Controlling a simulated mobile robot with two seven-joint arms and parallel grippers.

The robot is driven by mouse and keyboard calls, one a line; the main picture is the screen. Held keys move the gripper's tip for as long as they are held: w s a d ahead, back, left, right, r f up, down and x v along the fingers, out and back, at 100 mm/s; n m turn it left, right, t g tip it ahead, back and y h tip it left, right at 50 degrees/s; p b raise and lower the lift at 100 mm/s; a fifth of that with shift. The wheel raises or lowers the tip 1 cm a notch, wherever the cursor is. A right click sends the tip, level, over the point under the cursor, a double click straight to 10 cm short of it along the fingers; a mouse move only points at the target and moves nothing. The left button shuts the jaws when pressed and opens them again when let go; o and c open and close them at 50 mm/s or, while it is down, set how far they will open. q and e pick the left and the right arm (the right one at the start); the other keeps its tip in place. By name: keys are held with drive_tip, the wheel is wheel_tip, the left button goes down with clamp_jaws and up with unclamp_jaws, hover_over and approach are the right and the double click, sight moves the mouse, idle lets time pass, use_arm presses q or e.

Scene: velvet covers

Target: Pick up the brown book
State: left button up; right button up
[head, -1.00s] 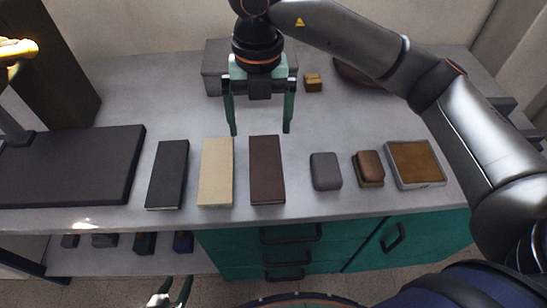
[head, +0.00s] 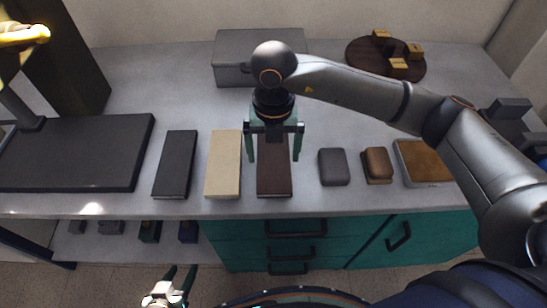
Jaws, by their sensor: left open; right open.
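The brown book (head: 274,178) lies on the grey tabletop, between a cream book (head: 223,170) on its left and a dark grey rounded block on its right. My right gripper (head: 274,158) comes down over the brown book. Its green fingers are open, one at each long side of the book, and its palm hides the book's far end. I cannot tell whether the fingers touch the book. My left gripper (head: 176,283) is open and empty at the bottom of the view, below the table's front edge.
A black book (head: 175,165) lies left of the cream book. A dark grey block (head: 334,167), a brown block (head: 377,165) and a framed tan pad (head: 424,162) lie to the right. A grey box (head: 230,72) and round brown board (head: 366,60) stand behind.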

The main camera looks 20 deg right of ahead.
drive_tip(key=shift+f, duration=0.3)
drive_tip(key=c, duration=1.2)
drive_tip(key=shift+r, duration=0.15)
drive_tip(key=shift+c, duration=0.2)
